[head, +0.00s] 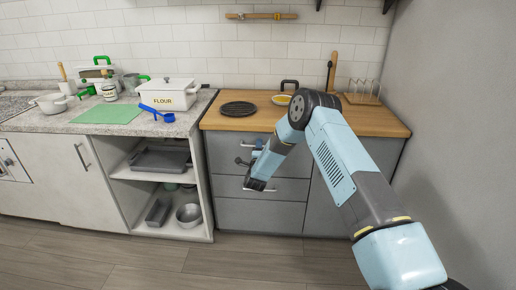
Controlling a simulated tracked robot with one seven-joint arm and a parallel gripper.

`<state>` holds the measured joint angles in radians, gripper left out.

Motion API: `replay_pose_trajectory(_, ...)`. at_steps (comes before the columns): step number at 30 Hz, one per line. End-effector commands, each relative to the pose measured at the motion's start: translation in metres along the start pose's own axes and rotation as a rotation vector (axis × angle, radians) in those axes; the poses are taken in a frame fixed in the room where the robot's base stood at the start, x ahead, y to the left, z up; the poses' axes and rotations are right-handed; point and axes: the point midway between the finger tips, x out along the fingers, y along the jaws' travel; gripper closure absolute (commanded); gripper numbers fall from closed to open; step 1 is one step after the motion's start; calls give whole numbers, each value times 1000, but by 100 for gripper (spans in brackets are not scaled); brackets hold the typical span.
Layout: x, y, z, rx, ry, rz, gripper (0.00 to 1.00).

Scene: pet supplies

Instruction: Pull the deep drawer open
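A grey drawer unit stands under the wooden counter at the centre of the head view. It has a top drawer (225,154), a middle drawer (292,188) and a bottom drawer (258,216). All the fronts look closed and flush. A thin handle (270,190) shows on the middle drawer. I cannot tell for sure which is the deep drawer. My gripper (254,186) points down in front of the unit, over the top and middle drawer fronts, close to that handle. Its fingers are dark and small, so opening and contact are unclear. My arm hides part of the top drawer.
The wooden counter (385,122) holds a black round trivet (238,108), a yellow-filled dish (283,100) and a rack. A grey cabinet door (319,210) is right of the drawers. An open shelf unit (205,228) is left. The floor (220,263) in front is clear.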

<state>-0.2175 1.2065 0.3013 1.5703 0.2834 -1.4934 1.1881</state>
Motion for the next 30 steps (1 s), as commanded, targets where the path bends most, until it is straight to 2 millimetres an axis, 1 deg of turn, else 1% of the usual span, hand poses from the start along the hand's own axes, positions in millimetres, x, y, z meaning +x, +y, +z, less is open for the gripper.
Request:
replay_pose_trajectory(1,0,0,0,0,0,0,71)
replay_pose_trajectory(2,0,0,0,0,0,0,74)
replay_pose_trajectory(10,0,1,0,0,0,1,100)
replay_pose_trajectory(21,-1,2,0,0,0,4,100)
replay_pose_trajectory(22,-2,2,9,0,-1,4,100)
replay_pose_trajectory(30,-1,3,-1,0,-1,7,100)
